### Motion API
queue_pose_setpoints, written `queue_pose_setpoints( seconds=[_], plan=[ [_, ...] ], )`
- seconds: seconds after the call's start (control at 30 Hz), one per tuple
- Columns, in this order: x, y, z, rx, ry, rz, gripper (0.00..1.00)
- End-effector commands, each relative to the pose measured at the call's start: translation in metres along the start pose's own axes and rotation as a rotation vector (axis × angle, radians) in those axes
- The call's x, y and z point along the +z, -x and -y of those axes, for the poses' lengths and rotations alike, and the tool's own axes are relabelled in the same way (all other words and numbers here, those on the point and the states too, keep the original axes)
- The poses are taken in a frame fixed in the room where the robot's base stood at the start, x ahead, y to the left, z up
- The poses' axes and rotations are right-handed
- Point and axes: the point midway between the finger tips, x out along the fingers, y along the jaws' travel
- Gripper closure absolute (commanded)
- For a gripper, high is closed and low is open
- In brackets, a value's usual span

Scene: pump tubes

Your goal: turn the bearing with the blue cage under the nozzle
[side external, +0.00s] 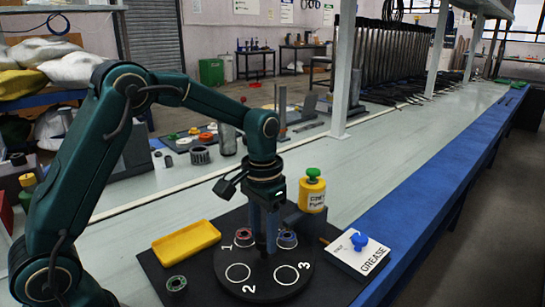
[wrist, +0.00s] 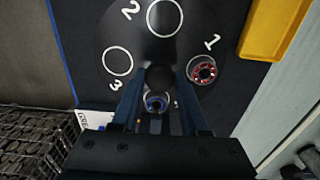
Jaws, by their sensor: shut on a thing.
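The dark round turntable (side external: 262,277) has marked spots; 2 and 3 are empty rings. The bearing with the blue cage (side external: 287,239) sits on it on the far right side, by the pump block; in the wrist view it (wrist: 155,103) shows between my fingers. A red-caged bearing (side external: 244,237) sits at spot 1, also in the wrist view (wrist: 203,70). My gripper (side external: 266,246) points down at the turntable's middle, shut on the centre knob (wrist: 158,77), which the fingers largely hide. The nozzle is not clearly visible, so I cannot tell whether the blue-caged bearing is under it.
The yellow grease pump (side external: 312,195) with a green top stands on a grey block behind the turntable. A yellow tray (side external: 186,240) and a green-caged bearing (side external: 176,283) are to the left.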

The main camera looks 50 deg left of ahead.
Motion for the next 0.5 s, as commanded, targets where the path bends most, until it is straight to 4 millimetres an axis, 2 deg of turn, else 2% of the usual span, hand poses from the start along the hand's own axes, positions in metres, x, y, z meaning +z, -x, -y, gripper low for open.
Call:
queue_pose_setpoints(
  seconds=[0.43,0.47,0.5],
  plan=[
    [-0.0009,0.0007,0.0001,0.000,0.004,-0.004,1.00],
    [-0.0009,0.0007,0.0001,0.000,0.004,-0.004,0.48],
    [-0.0009,0.0007,0.0001,0.000,0.004,-0.004,0.33]
  ],
)
